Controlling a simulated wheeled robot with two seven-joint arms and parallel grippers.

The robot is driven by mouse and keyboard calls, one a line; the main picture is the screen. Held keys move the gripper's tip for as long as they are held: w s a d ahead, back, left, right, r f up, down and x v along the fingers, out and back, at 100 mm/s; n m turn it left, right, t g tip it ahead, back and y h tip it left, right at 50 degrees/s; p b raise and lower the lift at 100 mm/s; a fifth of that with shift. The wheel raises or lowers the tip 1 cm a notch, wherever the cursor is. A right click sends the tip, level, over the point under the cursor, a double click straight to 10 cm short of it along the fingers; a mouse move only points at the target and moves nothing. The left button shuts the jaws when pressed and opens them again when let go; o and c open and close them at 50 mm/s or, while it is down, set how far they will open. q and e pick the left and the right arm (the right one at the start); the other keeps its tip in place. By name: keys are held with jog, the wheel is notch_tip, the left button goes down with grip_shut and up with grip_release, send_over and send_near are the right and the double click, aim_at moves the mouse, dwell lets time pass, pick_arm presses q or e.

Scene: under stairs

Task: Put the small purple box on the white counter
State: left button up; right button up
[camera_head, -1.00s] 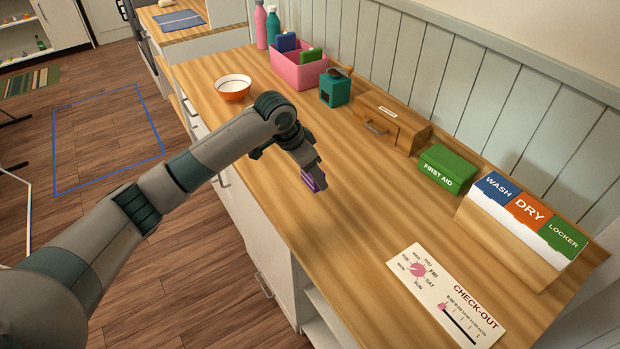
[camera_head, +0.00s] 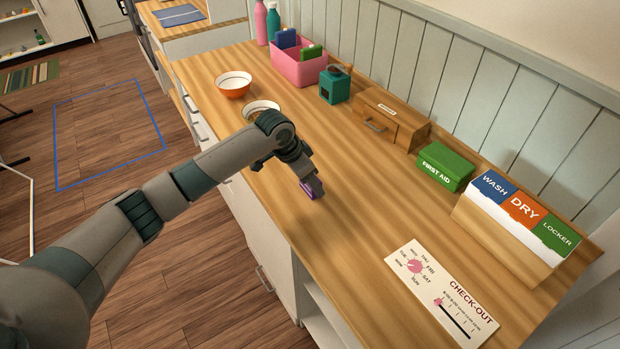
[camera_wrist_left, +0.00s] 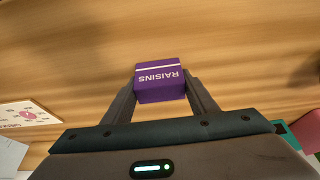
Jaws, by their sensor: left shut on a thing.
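My left gripper (camera_head: 308,189) is shut on the small purple box (camera_head: 307,190), which is labelled RAISINS. In the left wrist view the purple box (camera_wrist_left: 160,82) sits between the two fingers (camera_wrist_left: 160,92). The box is held over the wooden top of the white counter (camera_head: 345,225); whether it touches the top I cannot tell. Most of the box is hidden by the fingers in the head view. My right gripper is not in view.
An orange bowl (camera_head: 234,84) and a second bowl (camera_head: 262,106) stand left of the gripper. A pink bin (camera_head: 300,72), teal box (camera_head: 334,88), wooden drawer box (camera_head: 390,122) and green first-aid box (camera_head: 445,167) line the back. A check-out board (camera_head: 442,292) lies at the front right.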

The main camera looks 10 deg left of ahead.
pick_arm(q)
jog(key=shift+f, duration=0.1)
jog(key=o, duration=1.5)
jog(key=shift+a+r, duration=0.1)
jog(key=shift+r, duration=0.4)
jog(key=b+v, duration=0.3)
jog(key=v, duration=0.8)
jog(key=shift+s+r, duration=0.1)
jog(key=shift+s, duration=0.1)
